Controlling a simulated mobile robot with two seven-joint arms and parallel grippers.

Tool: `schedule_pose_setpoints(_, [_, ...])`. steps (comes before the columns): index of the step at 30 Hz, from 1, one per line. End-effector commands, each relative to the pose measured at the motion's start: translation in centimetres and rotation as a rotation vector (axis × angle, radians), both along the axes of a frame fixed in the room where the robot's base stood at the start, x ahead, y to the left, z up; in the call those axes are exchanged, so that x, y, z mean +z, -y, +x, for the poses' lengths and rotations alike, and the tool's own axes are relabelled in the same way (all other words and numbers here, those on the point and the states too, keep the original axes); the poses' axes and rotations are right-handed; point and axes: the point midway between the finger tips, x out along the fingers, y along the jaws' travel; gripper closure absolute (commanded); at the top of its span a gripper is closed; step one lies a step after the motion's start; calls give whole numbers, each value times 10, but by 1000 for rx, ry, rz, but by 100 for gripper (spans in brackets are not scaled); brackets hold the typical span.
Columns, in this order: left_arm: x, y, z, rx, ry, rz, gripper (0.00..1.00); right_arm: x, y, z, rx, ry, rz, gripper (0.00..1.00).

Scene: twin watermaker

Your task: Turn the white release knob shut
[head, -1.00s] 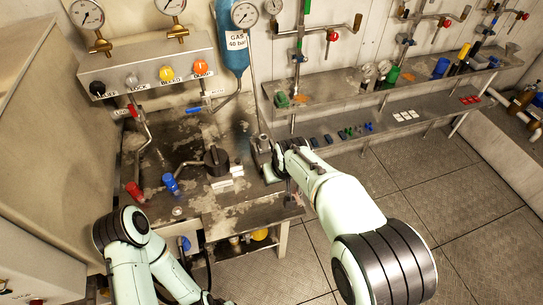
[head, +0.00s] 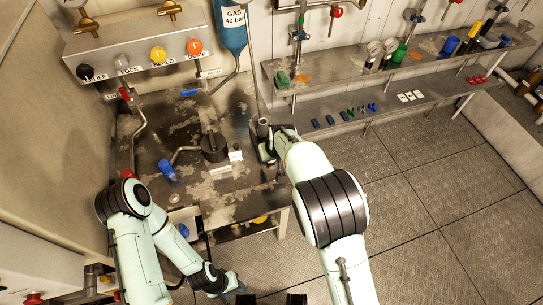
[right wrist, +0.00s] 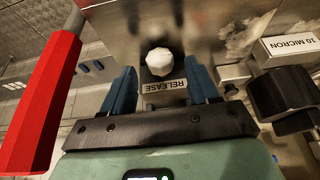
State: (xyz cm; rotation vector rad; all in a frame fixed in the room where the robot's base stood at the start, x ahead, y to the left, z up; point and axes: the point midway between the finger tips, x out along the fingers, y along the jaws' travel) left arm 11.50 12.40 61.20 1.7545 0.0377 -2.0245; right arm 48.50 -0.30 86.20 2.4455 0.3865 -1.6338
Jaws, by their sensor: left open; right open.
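The white release knob (right wrist: 159,61) shows in the right wrist view, on a metal block with an upside-down RELEASE label (right wrist: 165,86). My right gripper (right wrist: 160,80) is open, with one blue finger on each side of the block; the knob is between and a little beyond them. I cannot tell whether the fingers touch the block. In the head view my right gripper (head: 268,139) is at the bench's right edge and my own wrist hides the knob. My left gripper (head: 238,288) is low at the bottom edge, partly seen, open and away from the bench.
A red handle (right wrist: 45,105) stands close at the left in the right wrist view. A dark round fitting (right wrist: 283,95) and a 10 MICRON label (right wrist: 290,47) are at the right. The bench (head: 235,105) also carries a blue-capped part (head: 167,171). Floor (head: 410,200) is clear at right.

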Motion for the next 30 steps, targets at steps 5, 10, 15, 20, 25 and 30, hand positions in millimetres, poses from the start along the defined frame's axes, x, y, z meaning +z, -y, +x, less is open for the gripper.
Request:
schedule_pose_setpoints(5, [0, 0, 0, 0, 0, 0, 57, -15, -2, 6, -1, 0, 1, 40])
schedule_pose_setpoints(10, [0, 0, 0, 0, 0, 0, 57, -17, -3, 7, 0, 1, 1, 40])
schedule_pose_setpoints(15, [0, 0, 0, 0, 0, 0, 57, -17, -3, 7, 0, 0, 1, 44])
schedule_pose_setpoints(20, [0, 0, 0, 0, 1, 0, 57, -17, -3, 7, -1, 0, 1, 96])
schedule_pose_setpoints(25, [-2, 0, -1, 0, -1, 0, 57, -18, -1, 7, -3, -6, 15, 97])
schedule_pose_setpoints(30, [-12, 0, -6, 0, -7, 0, 57, -21, 1, 7, -6, -33, 91, 96])
